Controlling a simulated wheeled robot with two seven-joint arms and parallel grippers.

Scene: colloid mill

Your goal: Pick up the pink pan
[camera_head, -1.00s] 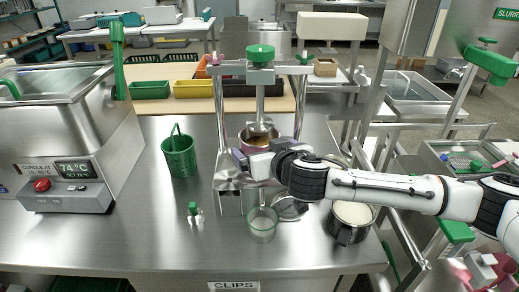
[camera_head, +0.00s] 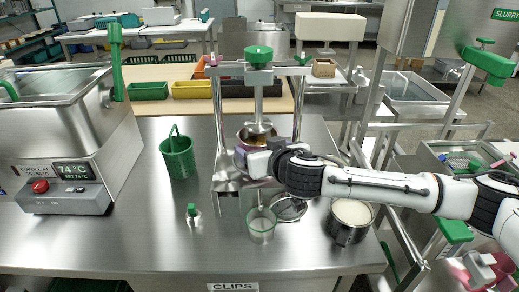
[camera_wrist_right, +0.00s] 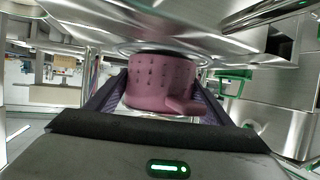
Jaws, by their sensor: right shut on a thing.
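The pink pan (camera_wrist_right: 165,82) has a dimpled side and fills the gap between the two fingers of my right gripper (camera_wrist_right: 155,98) in the right wrist view. The gripper is shut on it. In the head view my right gripper (camera_head: 250,158) is at the metal stand in the middle of the table. The pan (camera_head: 247,143) is just beyond it, under the stand's vertical shaft and mostly hidden by the gripper. Whether the pan touches a support cannot be told. My left gripper is not in view.
The metal stand (camera_head: 225,118) with a green knob surrounds the pan closely. A green basket (camera_head: 178,157) stands left, a clear beaker (camera_head: 261,226) and small green-topped item (camera_head: 192,213) in front, and a metal pot (camera_head: 350,221) on the right.

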